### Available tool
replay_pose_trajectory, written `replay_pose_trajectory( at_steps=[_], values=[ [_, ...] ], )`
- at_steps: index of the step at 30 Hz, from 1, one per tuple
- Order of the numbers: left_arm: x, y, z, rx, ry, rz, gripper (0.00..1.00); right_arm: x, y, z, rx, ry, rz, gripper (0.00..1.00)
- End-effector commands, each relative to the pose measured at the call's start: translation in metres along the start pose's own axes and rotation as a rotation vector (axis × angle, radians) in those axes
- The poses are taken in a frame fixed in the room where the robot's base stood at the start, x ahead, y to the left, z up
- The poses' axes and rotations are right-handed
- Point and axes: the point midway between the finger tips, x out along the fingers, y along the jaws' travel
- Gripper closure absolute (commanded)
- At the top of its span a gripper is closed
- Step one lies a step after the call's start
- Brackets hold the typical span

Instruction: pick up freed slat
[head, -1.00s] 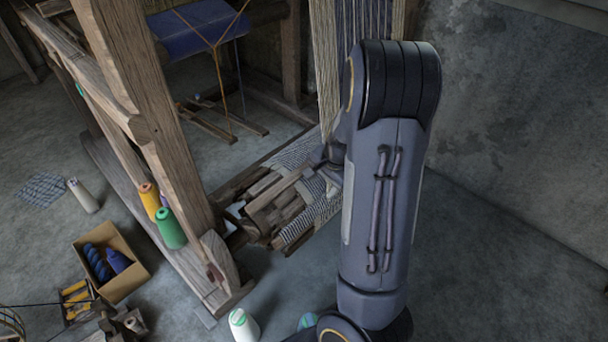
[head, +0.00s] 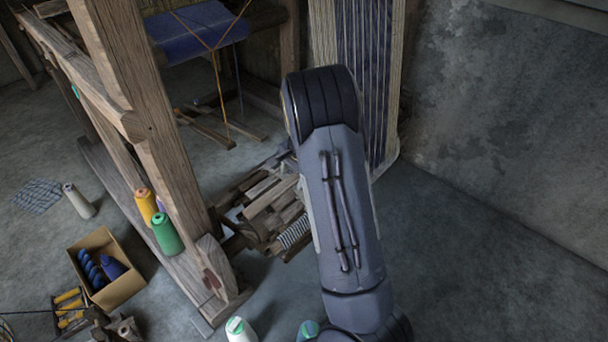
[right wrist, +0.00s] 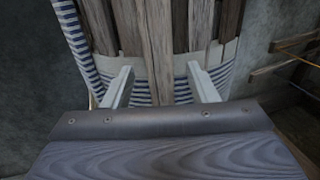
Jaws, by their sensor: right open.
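Several worn wooden slats (head: 268,208) lie in a loose pile at the foot of the loom. I cannot tell which of them is the freed slat. In the right wrist view, slats (right wrist: 158,35) stretch away from my right gripper (right wrist: 160,67), over blue-and-white striped cloth (right wrist: 165,92). The gripper's two pale fingers are wide apart, with nothing held between them. In the head view my right arm hides the gripper and part of the pile. My left gripper is out of view.
The loom's thick wooden post (head: 150,120) stands left of the pile. Hanging warp threads (head: 365,80) are behind my right arm. A green cone (head: 166,233), a cardboard box (head: 122,285) and a white cone (head: 240,329) stand nearby. The floor on the right is clear.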

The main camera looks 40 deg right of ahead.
Motion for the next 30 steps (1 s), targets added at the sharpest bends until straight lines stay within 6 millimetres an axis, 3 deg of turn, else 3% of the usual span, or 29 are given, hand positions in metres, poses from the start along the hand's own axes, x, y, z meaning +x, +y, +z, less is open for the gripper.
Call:
replay_pose_trajectory(
  at_steps=[2,8,20,30],
  values=[
    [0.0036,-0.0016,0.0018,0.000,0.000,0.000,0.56,0.0083,0.0002,-0.0002,0.001,0.000,-0.001,0.47],
    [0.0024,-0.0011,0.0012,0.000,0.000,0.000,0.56,0.0075,-0.0005,-0.0001,0.000,0.000,-0.002,0.47],
    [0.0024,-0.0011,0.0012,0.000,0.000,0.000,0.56,0.0072,-0.0005,-0.0001,0.000,0.000,-0.002,0.97],
    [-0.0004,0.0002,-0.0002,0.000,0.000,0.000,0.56,0.0018,-0.0021,-0.0002,0.000,0.000,-0.003,0.97]
  ],
)
